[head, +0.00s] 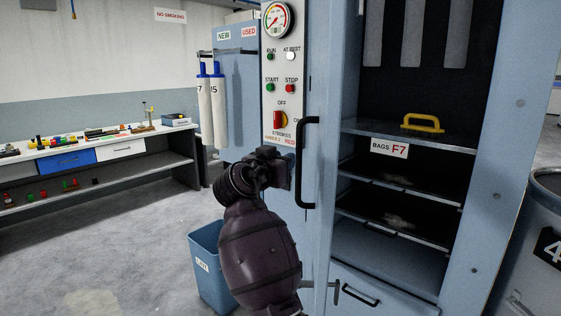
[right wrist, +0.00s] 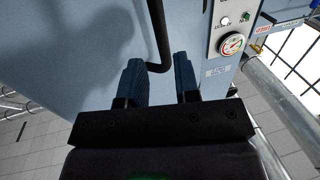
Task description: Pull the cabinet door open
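A black bar handle (head: 317,165) stands upright on the light-blue cabinet front (head: 319,235), between the control panel and the open shelves. In the right wrist view the handle (right wrist: 157,35) runs down over a flat light-blue surface (right wrist: 75,55) and bends at its end by the fingers. My right gripper (head: 283,172) is just left of the handle in the head view; its fingertips are hard to see there. In the right wrist view my right gripper (right wrist: 162,78) has its fingers apart, with the handle's bend beside the left finger. I cannot tell whether they touch. My left gripper is not in view.
A control panel (head: 270,75) with gauge, buttons and a switch is left of the handle. Shelves (head: 400,181) with a yellow handle (head: 423,123) are right. A blue bin (head: 206,268) stands below; a grey drum (head: 540,220) is far right. Floor is clear at left.

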